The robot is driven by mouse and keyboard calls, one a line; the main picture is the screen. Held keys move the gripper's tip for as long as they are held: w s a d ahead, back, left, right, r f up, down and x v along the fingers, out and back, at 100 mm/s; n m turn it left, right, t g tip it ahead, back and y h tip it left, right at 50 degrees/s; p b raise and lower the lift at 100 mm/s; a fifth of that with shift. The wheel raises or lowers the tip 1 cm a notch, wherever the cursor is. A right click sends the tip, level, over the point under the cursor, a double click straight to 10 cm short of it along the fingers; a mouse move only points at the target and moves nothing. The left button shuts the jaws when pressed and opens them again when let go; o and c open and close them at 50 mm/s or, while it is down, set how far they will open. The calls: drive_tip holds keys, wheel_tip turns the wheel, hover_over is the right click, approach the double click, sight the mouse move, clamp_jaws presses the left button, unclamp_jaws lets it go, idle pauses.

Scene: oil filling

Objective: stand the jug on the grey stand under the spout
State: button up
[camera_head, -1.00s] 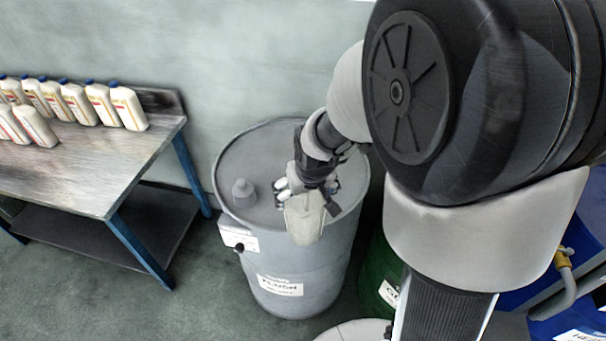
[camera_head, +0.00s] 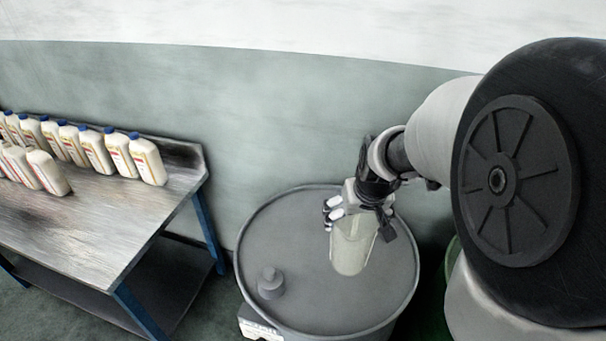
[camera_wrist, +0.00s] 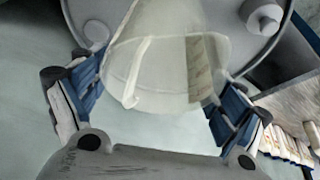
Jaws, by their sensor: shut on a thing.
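The jug (camera_head: 352,248) is pale and translucent. My gripper (camera_head: 352,206) is shut on it and holds it in front of and over the top of the grey drum in the head view. In the wrist view the jug (camera_wrist: 165,65) sits between the two blue-padded fingers (camera_wrist: 158,100), with a pale upright strip on its wall.
The grey drum (camera_head: 300,235) has a raised cap (camera_head: 271,283) on its lid. A metal table (camera_head: 110,215) at the left bears several white bottles with blue caps (camera_head: 95,152). A green-and-white wall (camera_head: 280,110) stands behind.

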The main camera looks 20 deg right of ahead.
wheel_tip(320, 180, down, 10)
drive_tip(key=b, duration=0.3)
drive_tip(key=shift+r, duration=0.1)
drive_tip(key=shift+f, duration=0.25)
drive_tip(key=o, duration=1.2)
drive_tip(key=shift+r, duration=0.15)
